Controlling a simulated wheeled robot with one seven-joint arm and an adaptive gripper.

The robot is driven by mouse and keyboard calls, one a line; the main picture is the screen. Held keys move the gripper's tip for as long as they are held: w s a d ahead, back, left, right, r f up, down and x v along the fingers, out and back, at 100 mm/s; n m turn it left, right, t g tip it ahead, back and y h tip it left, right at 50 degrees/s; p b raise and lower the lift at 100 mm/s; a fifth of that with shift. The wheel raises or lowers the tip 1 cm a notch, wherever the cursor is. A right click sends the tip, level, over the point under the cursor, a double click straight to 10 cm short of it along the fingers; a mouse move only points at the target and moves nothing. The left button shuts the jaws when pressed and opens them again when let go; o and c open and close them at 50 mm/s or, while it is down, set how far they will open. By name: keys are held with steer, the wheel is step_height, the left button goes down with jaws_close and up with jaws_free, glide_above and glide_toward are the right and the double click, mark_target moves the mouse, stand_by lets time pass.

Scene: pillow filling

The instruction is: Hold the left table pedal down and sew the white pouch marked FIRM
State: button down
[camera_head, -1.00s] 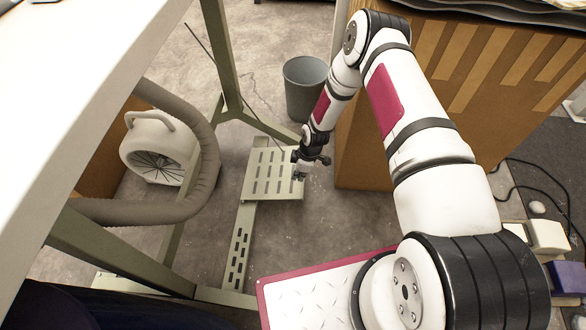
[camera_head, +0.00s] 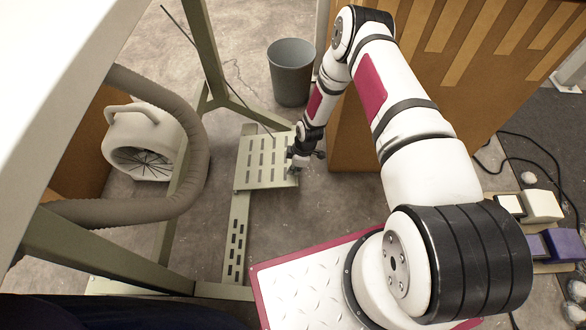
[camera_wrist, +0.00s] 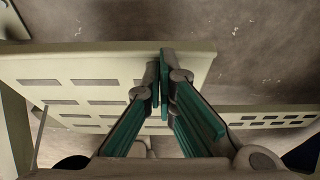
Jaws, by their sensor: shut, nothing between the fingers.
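The pedal (camera_head: 257,165) is a pale green slotted plate low under the table, near the floor. It also fills the left of the wrist view (camera_wrist: 60,95). My gripper (camera_head: 297,162) is at the pedal's right edge, pointing down. In the wrist view my gripper (camera_wrist: 162,75) has its green-padded fingers shut with nothing between them, and their tips overlap the plate near its corner. I cannot tell whether they press on it. No white pouch marked FIRM is in view.
The white table (camera_head: 60,80) stands at the left on green legs. A blower (camera_head: 145,150) with a thick hose (camera_head: 195,140) is beneath it. A grey bin (camera_head: 291,75) stands behind the pedal. A wooden cabinet (camera_head: 360,150) is close to my arm's right.

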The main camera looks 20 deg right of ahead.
steer(key=f+b, duration=0.2)
steer(key=f, duration=0.1)
steer(key=d+f+b, duration=0.1)
steer(key=f, duration=0.1)
steer(key=shift+s+d+b, duration=0.1)
steer(key=shift+s+b, duration=0.15)
steer(key=shift+b, duration=0.05)
steer(key=shift+d+f, duration=0.1)
steer(key=shift+d, duration=0.05)
stand_by(0.6)
steer(key=r+p, duration=0.1)
steer(key=r, duration=0.1)
steer(key=r+p, duration=0.1)
steer(key=r, duration=0.1)
steer(key=shift+w+a+r, duration=0.15)
steer(key=shift+a, duration=0.05)
steer(key=s+d+r+p, duration=0.1)
steer(key=d+r+p, duration=0.2)
steer(key=r, duration=0.6)
steer(key=shift+s+d+r+p, duration=0.15)
steer(key=shift+s+d+p, duration=0.05)
steer(key=shift+d+p, duration=0.25)
